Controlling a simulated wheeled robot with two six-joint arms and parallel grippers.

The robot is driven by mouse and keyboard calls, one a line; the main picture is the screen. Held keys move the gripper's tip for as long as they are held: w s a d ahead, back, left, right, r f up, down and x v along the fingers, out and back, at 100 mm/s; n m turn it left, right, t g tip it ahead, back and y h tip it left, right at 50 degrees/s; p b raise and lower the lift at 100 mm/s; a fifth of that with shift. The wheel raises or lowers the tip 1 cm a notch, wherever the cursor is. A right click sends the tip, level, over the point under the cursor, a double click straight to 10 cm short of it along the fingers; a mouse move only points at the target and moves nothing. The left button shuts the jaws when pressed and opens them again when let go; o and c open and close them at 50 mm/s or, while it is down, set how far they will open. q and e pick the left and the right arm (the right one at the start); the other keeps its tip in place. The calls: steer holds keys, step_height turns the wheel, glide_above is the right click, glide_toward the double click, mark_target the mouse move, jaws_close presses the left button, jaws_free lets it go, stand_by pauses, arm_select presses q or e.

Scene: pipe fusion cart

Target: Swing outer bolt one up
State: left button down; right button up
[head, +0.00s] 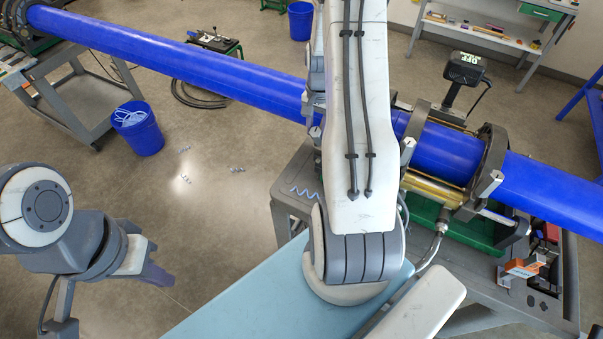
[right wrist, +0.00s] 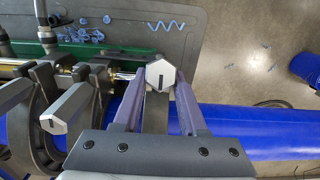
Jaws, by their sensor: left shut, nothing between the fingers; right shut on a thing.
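In the right wrist view, my right gripper (right wrist: 160,80) has its two purple fingers on either side of a bolt with a pale hexagonal end (right wrist: 161,72). It is shut on this bolt, which I take to be outer bolt one. A second hex-ended bolt (right wrist: 62,112) stands to the left beside a dark clamp ring (right wrist: 45,125). The blue pipe (right wrist: 240,130) runs behind the fingers. In the head view my right arm hides the right fingers and part of the clamp. My left gripper (head: 152,277) is shut and empty at the lower left, far from the clamp.
In the head view, the clamp's right ring (head: 490,155) and brass rod (head: 430,188) sit around the long blue pipe (head: 170,55) on the grey cart (head: 560,285). A light blue panel (head: 270,300) lies in front. A blue bin (head: 138,130) stands on open floor at left.

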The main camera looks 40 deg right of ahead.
steer(key=shift+w+d+r, duration=0.1)
steer(key=shift+d, duration=0.15)
steer(key=shift+w+d+r+p, duration=0.2)
steer(key=shift+w+d, duration=0.05)
steer(key=shift+d, duration=0.3)
steer(key=shift+w+d+r+p, duration=0.2)
steer(key=shift+d, duration=0.45)
steer(key=shift+w+d, duration=0.1)
steer(key=shift+w+d+r, duration=0.1)
steer(key=shift+w+d, duration=0.15)
steer(key=shift+d, duration=0.35)
steer(key=shift+w+d+r, duration=0.1)
steer(key=shift+w+d, duration=0.1)
steer(key=shift+d, duration=0.35)
